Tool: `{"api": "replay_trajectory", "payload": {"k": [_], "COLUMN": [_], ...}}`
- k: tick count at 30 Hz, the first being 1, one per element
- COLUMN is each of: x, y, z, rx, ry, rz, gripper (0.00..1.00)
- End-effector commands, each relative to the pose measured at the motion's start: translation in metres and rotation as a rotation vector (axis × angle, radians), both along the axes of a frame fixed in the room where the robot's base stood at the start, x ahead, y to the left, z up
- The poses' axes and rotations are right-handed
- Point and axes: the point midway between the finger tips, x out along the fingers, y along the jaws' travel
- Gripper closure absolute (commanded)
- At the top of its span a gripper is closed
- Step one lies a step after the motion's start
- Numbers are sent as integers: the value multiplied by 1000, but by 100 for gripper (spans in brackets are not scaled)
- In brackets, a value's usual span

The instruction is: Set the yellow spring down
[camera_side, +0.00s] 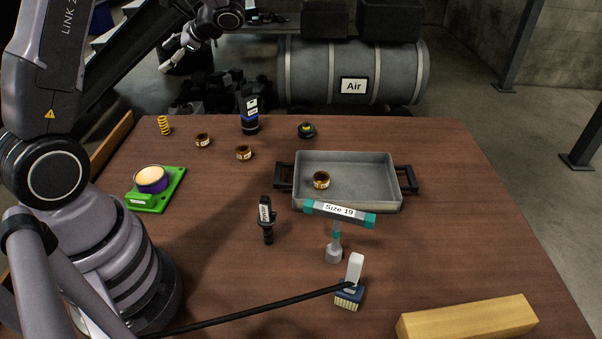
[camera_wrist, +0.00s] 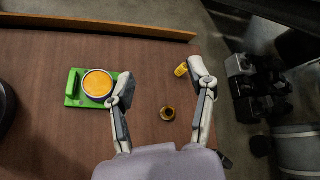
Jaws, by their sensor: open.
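The yellow spring (camera_side: 164,125) stands upright on the wooden table near its far left corner. In the wrist view the spring (camera_wrist: 181,70) shows just left of the right fingertip, near the table's edge. My gripper (camera_side: 171,56) is up in the air beyond the table's far edge in the side view, apart from the spring. In the wrist view my gripper (camera_wrist: 160,76) has its two fingers spread wide, with nothing held between them.
A green fixture (camera_side: 163,202) with a purple-rimmed round part sits at the left. Bronze rings (camera_side: 203,141) lie near the spring. A black-and-blue bottle (camera_side: 250,115) stands at the back. A grey tray (camera_side: 380,166) holds another ring. A wooden ledge (camera_wrist: 100,23) borders the table.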

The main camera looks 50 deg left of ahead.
Motion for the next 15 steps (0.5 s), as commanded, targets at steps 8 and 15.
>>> {"api": "replay_trajectory", "payload": {"k": [8,15], "x": [-66,-118], "y": [-114,-200], "z": [68,90], "rx": [-323,-662], "ry": [-526,-924], "rz": [127,184], "gripper": [45,45]}}
